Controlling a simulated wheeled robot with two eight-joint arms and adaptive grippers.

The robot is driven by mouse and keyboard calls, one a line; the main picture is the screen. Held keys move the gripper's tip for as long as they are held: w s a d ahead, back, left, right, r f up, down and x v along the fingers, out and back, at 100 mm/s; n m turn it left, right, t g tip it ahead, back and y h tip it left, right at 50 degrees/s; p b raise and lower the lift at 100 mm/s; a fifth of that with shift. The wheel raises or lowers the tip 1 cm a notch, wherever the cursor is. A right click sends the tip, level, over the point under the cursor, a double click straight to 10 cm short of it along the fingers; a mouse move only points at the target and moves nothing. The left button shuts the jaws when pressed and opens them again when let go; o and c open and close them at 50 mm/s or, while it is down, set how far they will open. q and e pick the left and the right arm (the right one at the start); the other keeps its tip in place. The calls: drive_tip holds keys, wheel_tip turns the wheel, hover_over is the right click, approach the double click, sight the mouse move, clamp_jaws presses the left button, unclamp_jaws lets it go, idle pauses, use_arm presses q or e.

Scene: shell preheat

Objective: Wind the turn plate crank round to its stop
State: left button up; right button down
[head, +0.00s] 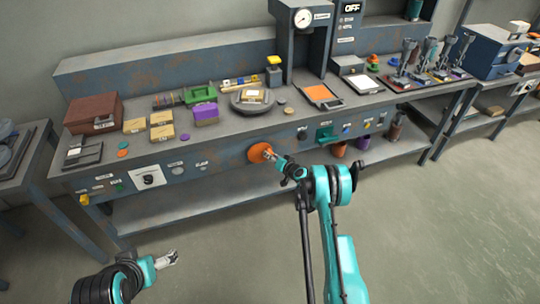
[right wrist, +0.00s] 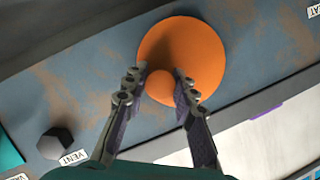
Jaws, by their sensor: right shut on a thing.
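The turn plate crank, an orange disc (head: 257,152) with a small knob, is on the front panel of the blue bench. It also fills the upper middle of the right wrist view (right wrist: 195,50). My right gripper (head: 271,156) is at the crank, its two fingers shut on the orange knob (right wrist: 160,88).
Several small boxes (head: 162,132), a purple block (head: 205,113) and an orange-topped tray (head: 322,95) stand on the bench top. A dark hexagonal knob (right wrist: 60,146) marked VENT is near the crank on the panel. The floor in front is clear.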

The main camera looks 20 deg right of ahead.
drive_tip(key=shift+f+m+y, duration=0.4)
drive_tip(key=shift+m, duration=0.4)
drive_tip(key=c, duration=1.2)
unclamp_jaws()
drive_tip(key=shift+f, duration=0.1)
drive_tip(key=v, duration=1.2)
drive_tip(key=shift+d, duration=0.1)
